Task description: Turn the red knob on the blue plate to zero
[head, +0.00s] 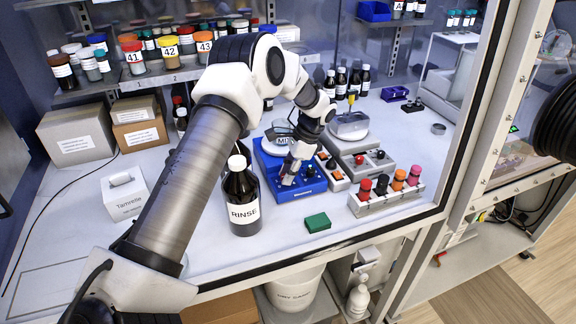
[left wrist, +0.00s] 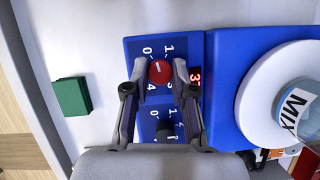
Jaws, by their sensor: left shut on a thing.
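The red knob (left wrist: 160,72) sits on the blue plate (left wrist: 133,52), part of a blue device, with printed numbers around it. A short pale mark shows on the knob; the exact number it points to is hard to tell. My left gripper (left wrist: 158,70) is around the knob, a fingertip on each side, shut on it. In the head view, my left gripper (head: 289,180) reaches down to the front of the blue device (head: 265,160) and hides the red knob there. My right gripper is not in view.
A black knob (left wrist: 165,130) sits beside the red one, and a small display shows a red 3. A MIX container (left wrist: 295,105) stands on the blue device. A RINSE bottle (head: 241,195), green block (head: 317,222) and rack of colored-cap vials (head: 385,200) are nearby.

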